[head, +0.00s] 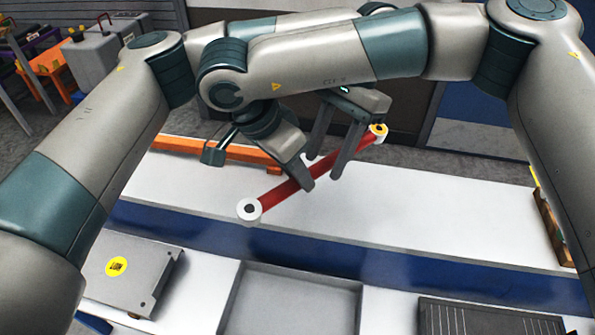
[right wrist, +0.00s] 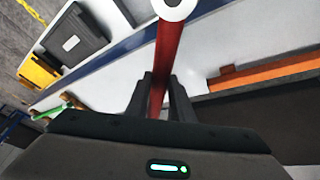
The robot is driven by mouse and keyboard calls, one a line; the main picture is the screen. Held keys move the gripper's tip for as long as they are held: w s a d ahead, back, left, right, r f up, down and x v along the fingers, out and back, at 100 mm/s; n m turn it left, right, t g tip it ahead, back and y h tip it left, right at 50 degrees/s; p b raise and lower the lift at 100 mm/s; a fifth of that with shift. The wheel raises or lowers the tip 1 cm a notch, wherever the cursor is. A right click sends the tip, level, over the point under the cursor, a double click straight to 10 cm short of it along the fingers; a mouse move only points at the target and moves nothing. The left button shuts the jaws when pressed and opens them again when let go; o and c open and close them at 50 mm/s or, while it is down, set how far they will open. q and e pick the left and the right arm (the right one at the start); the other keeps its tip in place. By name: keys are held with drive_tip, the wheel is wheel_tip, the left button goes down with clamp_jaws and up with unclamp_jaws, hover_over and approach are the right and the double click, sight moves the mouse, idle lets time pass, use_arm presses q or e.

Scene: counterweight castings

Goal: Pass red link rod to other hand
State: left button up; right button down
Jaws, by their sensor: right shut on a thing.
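The red link rod (head: 277,193) is held slantwise above the white table, with a white ring at its lower left end and a yellow-centred ring at its upper right end. My right gripper (head: 300,178) is shut on the rod near its middle; in the right wrist view the rod (right wrist: 168,55) runs up from between its two fingers (right wrist: 160,98). My left gripper (head: 327,168) hangs beside it, to the right along the rod. Its two fingers are apart, and the rod crosses between them. The right hand partly hides the rod's middle.
A long orange beam (head: 220,149) lies at the white table's (head: 430,205) back left. In front are a grey bracket (head: 140,270) with a yellow sticker, a grey tray (head: 300,274) and a dark slotted panel (head: 480,318).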

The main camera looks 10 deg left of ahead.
idle(0.3)
use_arm(q)
drive_tip(key=v, duration=1.2)
